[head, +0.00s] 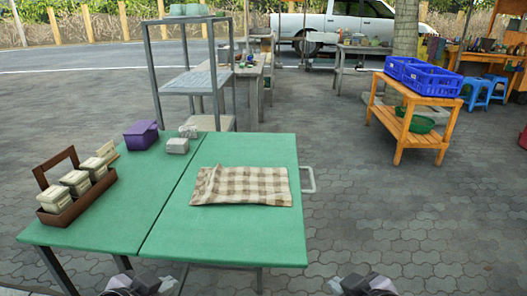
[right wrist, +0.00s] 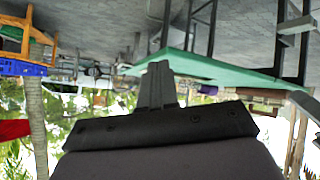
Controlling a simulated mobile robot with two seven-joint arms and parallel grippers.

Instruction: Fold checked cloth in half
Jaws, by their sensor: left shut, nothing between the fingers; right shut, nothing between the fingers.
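The brown-and-white checked cloth (head: 241,186) lies on the right half of the green table (head: 220,235). It is a wide rectangle, mostly flat, with wrinkles and a slightly raised part near its left end. I cannot tell how many layers it has. My left gripper (head: 140,284) is at the bottom edge of the head view, in front of the table and away from the cloth. My right gripper (head: 364,284) is at the bottom, right of the table's front corner. In the right wrist view its fingers (right wrist: 158,84) are together and empty.
A brown carrier (head: 68,208) with lidded containers stands on the table's left. A purple box (head: 141,135) and small grey blocks (head: 178,146) sit at the back. A metal shelf (head: 196,82) stands behind. A wooden rack (head: 402,146) with blue crates is at right. Table around the cloth is clear.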

